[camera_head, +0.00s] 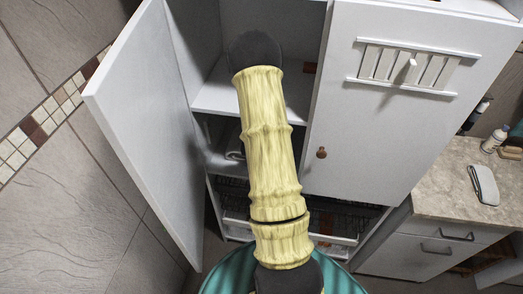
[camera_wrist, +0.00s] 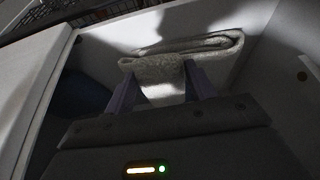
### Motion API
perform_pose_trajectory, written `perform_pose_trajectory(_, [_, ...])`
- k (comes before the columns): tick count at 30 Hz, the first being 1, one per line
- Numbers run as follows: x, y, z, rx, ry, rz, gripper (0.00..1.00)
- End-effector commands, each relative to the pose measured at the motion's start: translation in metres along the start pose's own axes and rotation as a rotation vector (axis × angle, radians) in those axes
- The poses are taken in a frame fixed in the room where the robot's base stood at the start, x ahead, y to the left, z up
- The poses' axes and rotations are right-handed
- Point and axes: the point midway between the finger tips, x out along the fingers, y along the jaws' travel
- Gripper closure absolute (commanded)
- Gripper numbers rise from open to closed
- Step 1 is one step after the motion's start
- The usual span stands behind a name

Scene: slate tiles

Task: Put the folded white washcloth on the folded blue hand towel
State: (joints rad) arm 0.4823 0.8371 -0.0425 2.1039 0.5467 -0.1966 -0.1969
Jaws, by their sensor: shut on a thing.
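The folded white washcloth (camera_wrist: 215,45) is in the wrist view, its near fold between the two fingers of my gripper (camera_wrist: 159,70). My gripper is shut on it, inside a white cabinet. A dark blue thing (camera_wrist: 88,92) lies in shadow to the left of the fingers; it may be the folded blue hand towel, but its shape is unclear. In the head view my arm covers most of the cabinet inside and my gripper is hidden. A small pale folded edge (camera_head: 235,155) shows left of my arm on a shelf.
The cabinet's left door (camera_head: 145,110) stands open; its right door (camera_head: 395,110) is shut. An upper shelf (camera_head: 212,98) and side walls close in around my arm. Dark baskets (camera_head: 345,220) sit low down. A counter (camera_head: 435,190) at right holds a pale, dark-edged object (camera_head: 484,184).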

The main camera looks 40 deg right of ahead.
Motion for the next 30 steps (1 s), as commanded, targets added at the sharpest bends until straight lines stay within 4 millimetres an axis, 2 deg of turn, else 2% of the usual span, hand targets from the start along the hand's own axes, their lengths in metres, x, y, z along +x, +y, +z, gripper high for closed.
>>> perform_pose_trajectory(1, [0.000,0.000,-0.010,0.002,0.001,0.002,0.66])
perform_pose_trajectory(4, [0.007,0.000,-0.025,0.001,0.001,0.001,0.66])
perform_pose_trajectory(19, [0.014,0.000,-0.020,0.000,0.000,0.000,0.66])
perform_pose_trajectory(20, [0.013,0.000,-0.021,0.000,0.000,0.000,0.41])
perform_pose_trajectory(23, [0.013,0.000,-0.021,0.000,0.000,0.000,0.23])
perform_pose_trajectory(30, [0.013,0.000,-0.021,0.000,0.000,0.000,0.23])
